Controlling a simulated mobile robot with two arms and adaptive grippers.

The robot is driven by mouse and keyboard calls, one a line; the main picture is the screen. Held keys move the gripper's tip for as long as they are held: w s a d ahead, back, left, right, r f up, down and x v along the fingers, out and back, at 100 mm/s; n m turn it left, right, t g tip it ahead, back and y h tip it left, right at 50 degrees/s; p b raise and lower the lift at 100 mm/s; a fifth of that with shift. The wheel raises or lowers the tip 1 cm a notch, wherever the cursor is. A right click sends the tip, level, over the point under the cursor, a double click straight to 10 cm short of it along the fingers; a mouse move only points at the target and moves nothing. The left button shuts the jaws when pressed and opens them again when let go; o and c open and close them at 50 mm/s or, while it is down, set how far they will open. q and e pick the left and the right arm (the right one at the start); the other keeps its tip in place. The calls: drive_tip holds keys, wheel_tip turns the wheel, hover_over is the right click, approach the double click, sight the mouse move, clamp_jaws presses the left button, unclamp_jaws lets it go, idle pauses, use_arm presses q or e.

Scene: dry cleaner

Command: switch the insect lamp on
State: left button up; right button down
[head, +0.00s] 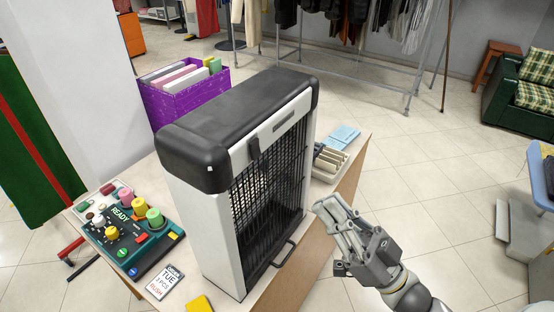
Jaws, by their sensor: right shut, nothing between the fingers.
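The insect lamp (185,205) is a large upright box with a black top, white sides and a dark grille front. No glow shows behind the grille. A small pale mark shows on the near corner of its top, and a dark tab sits at the upper front edge. I cannot tell which part is the switch. My right gripper (326,208) is shut and empty, to the right of the grille and apart from it in the picture. My left gripper is not in view.
A green board (130,240) with colored knobs, a "TUE" card (165,282) and a yellow block (199,304) lie left and in front of the lamp. A purple box (190,105) stands behind it. A slatted tray (328,162) sits to its right. Tiled floor is open at right.

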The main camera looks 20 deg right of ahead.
sight(255, 142)
drive_tip(key=w+a+f+p+x, duration=0.1)
drive_tip(key=p+x, duration=0.4)
drive_tip(key=x, duration=0.6)
drive_tip(key=shift+w+a+f+p, duration=0.2)
drive_tip(key=shift+w+f+p, duration=0.2)
drive_tip(key=shift+f, duration=0.05)
drive_tip(key=shift+w+f+b, duration=0.1)
drive_tip(key=shift+f+b, duration=0.1)
drive_tip(key=shift+b, duration=0.35)
drive_tip(key=shift+w+a+f+t+y+b, duration=0.2)
drive_tip(key=shift+a+f+t+y+b, duration=0.15)
drive_tip(key=shift+b, duration=0.8)
drive_tip(key=shift+d+r+p, duration=0.1)
drive_tip(key=shift+r+p, duration=0.25)
drive_tip(key=shift+p, duration=0.15)
